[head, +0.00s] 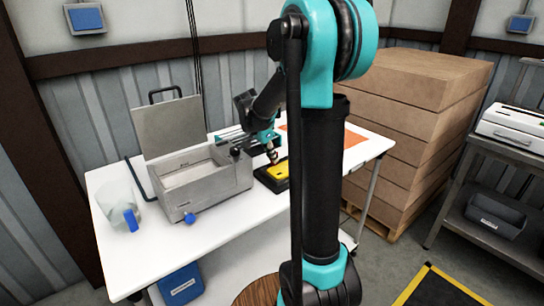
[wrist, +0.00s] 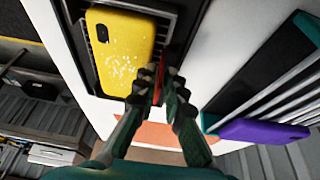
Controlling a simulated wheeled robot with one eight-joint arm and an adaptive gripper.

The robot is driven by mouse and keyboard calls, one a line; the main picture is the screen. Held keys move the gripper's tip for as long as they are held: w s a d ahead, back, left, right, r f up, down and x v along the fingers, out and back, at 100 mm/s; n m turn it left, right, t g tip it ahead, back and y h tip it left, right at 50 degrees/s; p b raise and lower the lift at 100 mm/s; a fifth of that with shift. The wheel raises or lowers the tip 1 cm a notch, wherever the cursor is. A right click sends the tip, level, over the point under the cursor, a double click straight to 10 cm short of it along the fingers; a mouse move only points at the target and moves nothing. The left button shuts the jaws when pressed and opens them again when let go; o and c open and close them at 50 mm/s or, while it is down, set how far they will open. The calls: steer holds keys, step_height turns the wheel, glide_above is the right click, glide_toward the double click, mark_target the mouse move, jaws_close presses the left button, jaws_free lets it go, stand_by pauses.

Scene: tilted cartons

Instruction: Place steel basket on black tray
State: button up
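No steel basket can be picked out with certainty. A grey metal box (head: 212,190) with its lid raised stands on the table; its inside is partly visible. A dark piece with pale metal bars (head: 234,136) is behind its right side, and similar bars show at the right of the wrist view (wrist: 258,98). A black tray (head: 265,182) right of the box carries a flat yellow object (wrist: 122,50). My gripper (head: 271,156) is above the tray's far side. In the wrist view its fingertips (wrist: 158,84) are close together, with a thin red strip between or behind them.
A clear jug (head: 118,207) with a blue handle stands at the table's left end. The white table (head: 245,215) is bare in front of the box. An orange mat (head: 352,138) lies at the far right. Stacked cartons (head: 410,125) stand behind, with a side shelf (head: 505,155) at right.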

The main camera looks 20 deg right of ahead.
steer(key=shift+o, duration=1.1)
steer(key=shift+r, duration=0.1)
steer(key=v, duration=1.2)
